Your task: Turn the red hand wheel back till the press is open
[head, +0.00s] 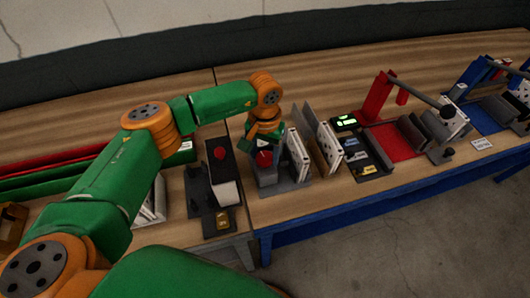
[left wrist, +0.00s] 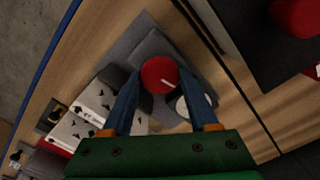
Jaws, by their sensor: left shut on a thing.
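The red hand wheel (head: 264,159) sits on a grey press (head: 268,179) near the front edge of the table. My left gripper (head: 264,147) reaches down onto the wheel from above. In the left wrist view the wheel (left wrist: 159,75) is a round red disc with a pale mark, seen from above. The blue fingers of my left gripper (left wrist: 160,82) stand on both sides of it and are shut on it. The grey press (left wrist: 152,46) shows around the wheel; how wide it is open is hidden. My right gripper is not in view.
A black device with a red knob (head: 219,153) stands close on the left. White filters (head: 299,155) and a brown panel (head: 314,138) stand upright close on the right. Farther right are a lit green display (head: 344,122) and a red fixture (head: 377,97).

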